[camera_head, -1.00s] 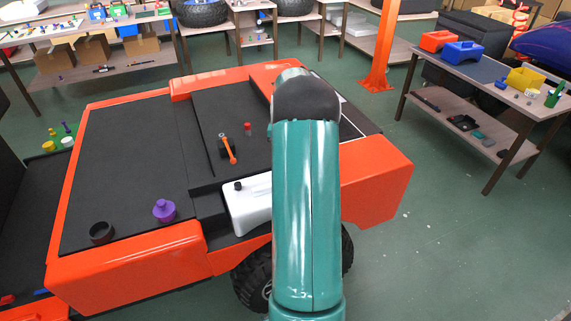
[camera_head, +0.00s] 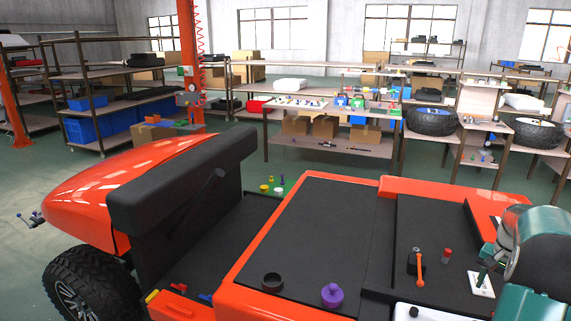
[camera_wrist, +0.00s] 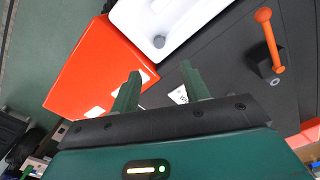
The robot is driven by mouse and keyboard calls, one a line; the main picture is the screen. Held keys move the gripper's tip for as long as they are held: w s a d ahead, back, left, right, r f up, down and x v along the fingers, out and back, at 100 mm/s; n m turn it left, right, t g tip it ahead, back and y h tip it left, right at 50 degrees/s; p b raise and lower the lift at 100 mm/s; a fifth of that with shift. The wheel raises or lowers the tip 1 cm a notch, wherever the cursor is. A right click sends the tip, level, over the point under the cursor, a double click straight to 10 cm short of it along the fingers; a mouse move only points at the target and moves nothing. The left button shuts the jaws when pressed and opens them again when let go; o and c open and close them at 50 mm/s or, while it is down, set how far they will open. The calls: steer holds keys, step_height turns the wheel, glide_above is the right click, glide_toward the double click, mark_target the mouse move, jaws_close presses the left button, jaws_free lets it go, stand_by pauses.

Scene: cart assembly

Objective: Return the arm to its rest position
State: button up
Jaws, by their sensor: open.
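My arm (camera_head: 540,250) shows at the right edge of the head view, bent over the right part of the orange cart (camera_head: 262,242). My gripper (camera_wrist: 160,70) is open in the wrist view, its two green fingers apart with nothing between them. It is above the cart's dark deck. The white container (camera_wrist: 165,20) with a dark cap lies beyond the fingertips, and the orange-handled tool (camera_wrist: 268,40) is to the right. In the head view, a small white plate (camera_head: 481,286) lies beside my arm; a dark green upright piece at it cannot be told clearly.
On the deck are a purple knob (camera_head: 332,295), a black ring (camera_head: 272,281) and a small red-topped piece (camera_head: 446,256). A black upright panel (camera_head: 190,180) stands at the left.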

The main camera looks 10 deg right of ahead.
steer(key=a+r+n+t, duration=0.1)
steer(key=a+r+n, duration=0.1)
steer(key=a+r, duration=0.5)
steer(key=w+a+r+n+t+h, duration=0.1)
steer(key=a+r+n, duration=0.15)
steer(key=a, duration=0.95)
steer(key=a+r+n, duration=0.1)
steer(key=a+r, duration=0.4)
steer(key=a, duration=0.4)
steer(key=s+a+n+t, duration=0.1)
steer(key=s+a+n, duration=0.2)
steer(key=s+a, duration=0.4)
steer(key=s+a+n+t+y, duration=0.1)
steer(key=s+a+n+t, duration=0.1)
steer(key=s+a, duration=0.5)
steer(key=a+f+n, duration=0.1)
steer(key=a, duration=0.5)
steer(key=shift+s+t, duration=0.3)
steer(key=shift+s, duration=0.1)
